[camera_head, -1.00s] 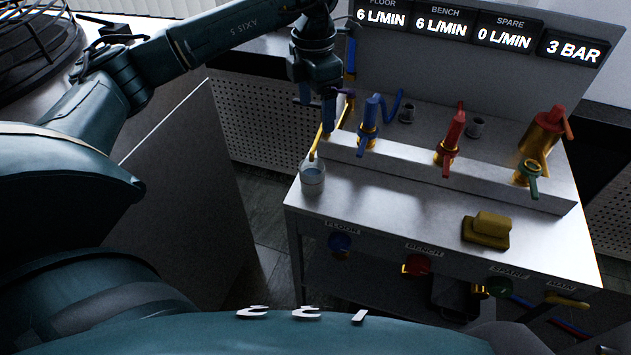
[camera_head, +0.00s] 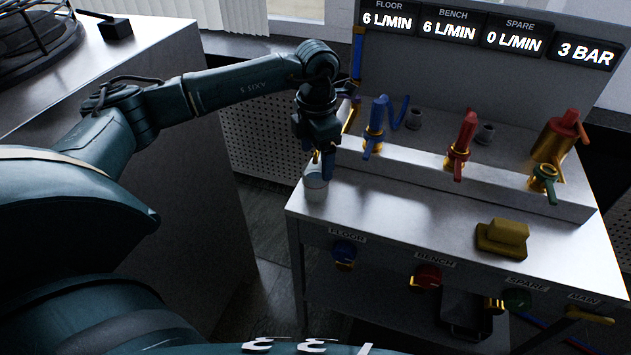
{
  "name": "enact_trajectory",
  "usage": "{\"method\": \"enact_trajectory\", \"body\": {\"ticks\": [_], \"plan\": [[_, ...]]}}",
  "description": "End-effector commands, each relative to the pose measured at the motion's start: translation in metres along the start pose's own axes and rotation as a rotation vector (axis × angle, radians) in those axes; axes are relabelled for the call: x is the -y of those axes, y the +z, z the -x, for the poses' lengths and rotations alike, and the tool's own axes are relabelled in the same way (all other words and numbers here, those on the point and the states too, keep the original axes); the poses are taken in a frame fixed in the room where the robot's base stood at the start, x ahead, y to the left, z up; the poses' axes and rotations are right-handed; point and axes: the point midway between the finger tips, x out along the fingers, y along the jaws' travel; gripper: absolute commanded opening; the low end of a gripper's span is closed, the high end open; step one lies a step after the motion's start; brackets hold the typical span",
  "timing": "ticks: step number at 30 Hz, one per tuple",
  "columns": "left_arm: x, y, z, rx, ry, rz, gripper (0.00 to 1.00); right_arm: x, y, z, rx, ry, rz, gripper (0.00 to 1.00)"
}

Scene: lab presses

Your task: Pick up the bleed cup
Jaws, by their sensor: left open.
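The bleed cup (camera_head: 316,182), a small clear cup that looks part-filled, stands on the left end of the metal bench (camera_head: 400,205). My right gripper is out of view.
Blue (camera_head: 376,130), red (camera_head: 461,145) and green (camera_head: 544,178) valves stand on the raised ledge behind. A yellow-brown block (camera_head: 502,238) lies on the bench's right part. Labelled knobs line the bench front. The bench's middle is clear.

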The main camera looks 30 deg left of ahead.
Motion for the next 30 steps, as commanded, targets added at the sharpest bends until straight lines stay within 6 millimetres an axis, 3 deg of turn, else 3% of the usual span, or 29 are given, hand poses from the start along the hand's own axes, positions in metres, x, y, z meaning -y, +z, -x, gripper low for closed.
{"method": "enact_trajectory", "body": {"ticks": [9, 19, 30], "plan": [[-0.002, -0.001, -0.043, -0.002, -0.002, 0.0, 0.79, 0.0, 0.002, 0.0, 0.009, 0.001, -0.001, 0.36], [-0.003, -0.001, -0.052, 0.0, 0.0, -0.001, 0.79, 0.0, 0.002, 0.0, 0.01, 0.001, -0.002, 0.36], [-0.003, -0.001, -0.051, 0.001, 0.0, -0.001, 0.5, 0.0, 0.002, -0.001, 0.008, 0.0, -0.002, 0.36]]}}
